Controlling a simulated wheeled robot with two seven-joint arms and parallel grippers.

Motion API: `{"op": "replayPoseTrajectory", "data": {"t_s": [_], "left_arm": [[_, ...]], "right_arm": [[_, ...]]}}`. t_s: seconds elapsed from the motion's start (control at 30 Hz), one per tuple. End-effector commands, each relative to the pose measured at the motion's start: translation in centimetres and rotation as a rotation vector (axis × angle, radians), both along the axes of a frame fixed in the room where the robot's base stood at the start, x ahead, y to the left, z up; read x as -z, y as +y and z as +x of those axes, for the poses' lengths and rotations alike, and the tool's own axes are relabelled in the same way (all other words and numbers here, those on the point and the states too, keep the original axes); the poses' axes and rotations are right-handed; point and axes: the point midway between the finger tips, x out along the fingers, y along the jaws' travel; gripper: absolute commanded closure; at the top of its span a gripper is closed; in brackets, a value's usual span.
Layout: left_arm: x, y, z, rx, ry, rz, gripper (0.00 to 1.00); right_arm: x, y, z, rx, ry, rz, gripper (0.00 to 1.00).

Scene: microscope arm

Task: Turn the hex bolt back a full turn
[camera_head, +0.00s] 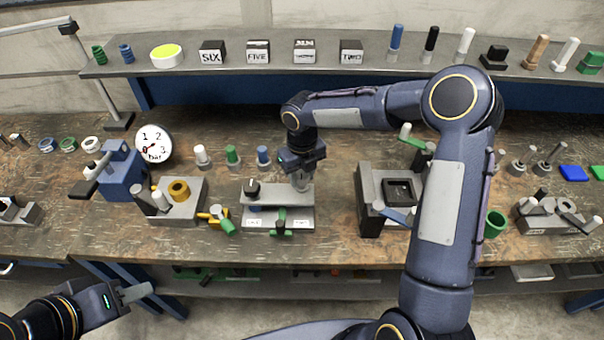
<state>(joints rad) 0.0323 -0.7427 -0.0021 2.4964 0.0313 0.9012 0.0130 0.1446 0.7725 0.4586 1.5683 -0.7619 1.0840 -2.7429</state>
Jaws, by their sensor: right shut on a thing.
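My right gripper (300,182) reaches down to the right end of a grey block fixture (277,199) at the middle of the bench. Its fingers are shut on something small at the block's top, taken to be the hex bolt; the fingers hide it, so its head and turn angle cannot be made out.
A grey block with a brass nut (179,190) and a yellow-green valve (218,217) are left of the fixture. A grey machine with a black square recess (399,190) is to the right. A gauge (154,143) and several coloured pegs stand behind. The shelf (330,60) runs along the back.

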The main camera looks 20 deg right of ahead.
Motion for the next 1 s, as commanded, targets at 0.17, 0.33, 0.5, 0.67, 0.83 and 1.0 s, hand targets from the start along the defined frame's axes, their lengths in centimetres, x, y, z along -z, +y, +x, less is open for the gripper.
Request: {"op": "replayPoseTrajectory", "data": {"t_s": [0.17, 0.33, 0.5, 0.67, 0.83, 1.0], "left_arm": [[0.1, 0.0, 0.0, 0.0, 0.0, 0.0, 0.64], [0.1, 0.0, 0.0, 0.0, 0.0, 0.0, 0.64], [0.0, 0.0, 0.0, 0.0, 0.0, 0.0, 0.64], [0.0, 0.0, 0.0, 0.0, 0.0, 0.0, 0.64], [0.1, 0.0, 0.0, 0.0, 0.0, 0.0, 0.64], [0.7, 0.0, 0.0, 0.0, 0.0, 0.0, 0.64]], "right_arm": [[0.4, 0.1, -0.2, -0.007, 0.007, 0.0, 0.86], [0.3, 0.1, -0.2, -0.007, 0.007, 0.0, 0.86], [0.2, 0.0, -0.1, -0.005, 0.005, 0.0, 0.43], [0.1, 0.0, -0.1, -0.004, 0.002, -0.001, 0.42], [-0.2, 0.0, 0.0, -0.003, -0.001, 0.0, 0.42], [-2.4, 0.0, 0.1, -0.001, -0.004, 0.0, 0.42]]}}
